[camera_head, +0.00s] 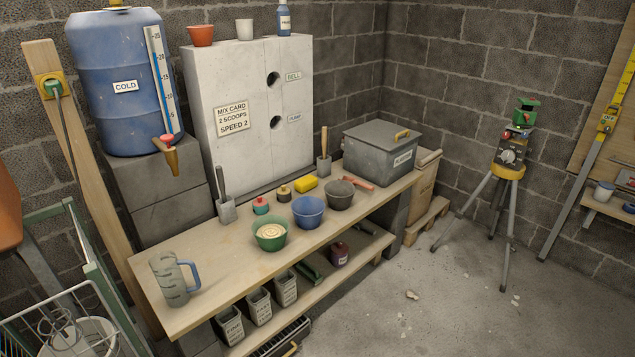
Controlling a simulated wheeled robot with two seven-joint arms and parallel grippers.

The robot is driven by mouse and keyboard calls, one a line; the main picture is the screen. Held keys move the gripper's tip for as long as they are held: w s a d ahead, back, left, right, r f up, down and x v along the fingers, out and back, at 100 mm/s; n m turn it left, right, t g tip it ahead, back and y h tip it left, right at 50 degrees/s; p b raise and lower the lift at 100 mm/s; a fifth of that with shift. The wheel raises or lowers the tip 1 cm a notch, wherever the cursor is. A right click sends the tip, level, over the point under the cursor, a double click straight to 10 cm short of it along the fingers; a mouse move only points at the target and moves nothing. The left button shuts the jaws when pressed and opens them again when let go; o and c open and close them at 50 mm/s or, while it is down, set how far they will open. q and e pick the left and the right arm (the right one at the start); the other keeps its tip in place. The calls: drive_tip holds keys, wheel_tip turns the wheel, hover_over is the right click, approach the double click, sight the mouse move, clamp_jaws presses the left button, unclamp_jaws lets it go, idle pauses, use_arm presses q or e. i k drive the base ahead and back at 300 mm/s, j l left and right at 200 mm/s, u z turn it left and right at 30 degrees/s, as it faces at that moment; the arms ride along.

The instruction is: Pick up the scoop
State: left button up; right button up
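No item is clearly recognisable as the scoop. A red handle-like piece (357,182) lies at the rim of the dark grey bowl (340,199) on the workbench (215,262); whether it belongs to a scoop I cannot tell. A grey piece with an upright dark handle (222,181) stands at the back left of the bench. A similar grey piece with a wooden handle (324,141) stands further right. A green bowl (270,240) with pale contents and a blue bowl (308,216) stand near the front edge. Neither of my grippers is in view.
A grey mug with a blue handle (172,279) stands at the bench's left end. A lidded grey box (379,156) stands at the right end.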

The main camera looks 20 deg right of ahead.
sight(355, 181)
drive_tip(key=i+l+u, duration=0.15)
drive_tip(key=l, duration=0.15)
drive_tip(key=i+l+u, duration=0.25)
drive_tip(key=l, duration=0.4)
drive_tip(key=i+l+u, duration=0.15)
drive_tip(key=l, duration=0.2)
drive_tip(key=i+l+u, duration=0.15)
drive_tip(key=l, duration=0.2)
